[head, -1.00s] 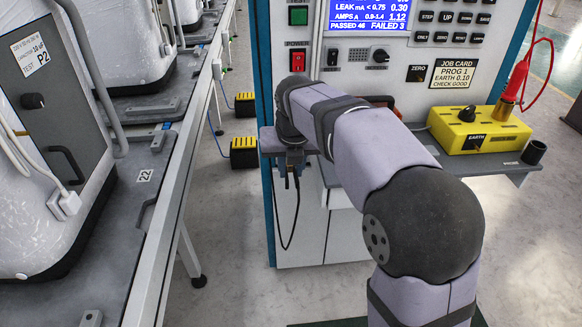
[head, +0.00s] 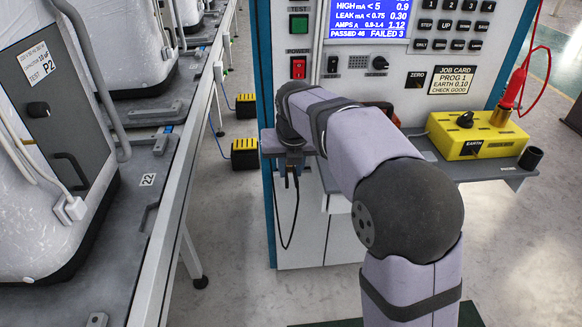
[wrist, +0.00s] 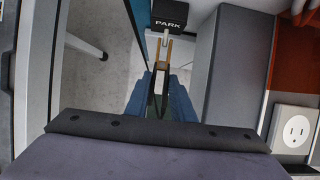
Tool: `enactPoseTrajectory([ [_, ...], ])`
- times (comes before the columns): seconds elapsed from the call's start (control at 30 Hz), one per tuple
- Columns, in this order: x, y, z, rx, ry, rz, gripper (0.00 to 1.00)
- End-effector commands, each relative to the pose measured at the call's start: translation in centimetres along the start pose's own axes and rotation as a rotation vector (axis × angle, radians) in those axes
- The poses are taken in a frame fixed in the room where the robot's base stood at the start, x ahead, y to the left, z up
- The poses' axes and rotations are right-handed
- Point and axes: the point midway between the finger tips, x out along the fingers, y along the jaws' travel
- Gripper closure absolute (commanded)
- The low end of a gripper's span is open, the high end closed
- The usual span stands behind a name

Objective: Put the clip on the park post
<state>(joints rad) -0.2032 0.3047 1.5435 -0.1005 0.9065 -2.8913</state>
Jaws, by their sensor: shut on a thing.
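In the wrist view, my gripper (wrist: 161,86) points up the picture with its blue fingers closed around the dark body of the clip. The clip (wrist: 161,66) shows brass-coloured jaws beyond the fingertips. The park post (wrist: 165,38) is a short pale pin under a black block marked PARK (wrist: 168,23). The clip's jaws lie close in front of the pin; I cannot tell whether they touch or straddle it. In the head view, my wrist hides most of the gripper and clip, and a black cable (head: 291,235) hangs below it.
The test console (head: 400,60) stands behind my arm. A yellow earth box (head: 478,137) with a red probe (head: 514,88) stands on the right shelf. A conveyor with grey plates (head: 125,225) runs along the left. A socket (wrist: 297,128) is at right in the wrist view.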

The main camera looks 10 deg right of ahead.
Motion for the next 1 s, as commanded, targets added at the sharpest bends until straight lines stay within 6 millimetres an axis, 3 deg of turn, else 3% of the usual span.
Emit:
enactPoseTrajectory([
  [1.0, 0.19, -0.02, 0.77, 0.0, 0.001, 0.0, 0.94],
])
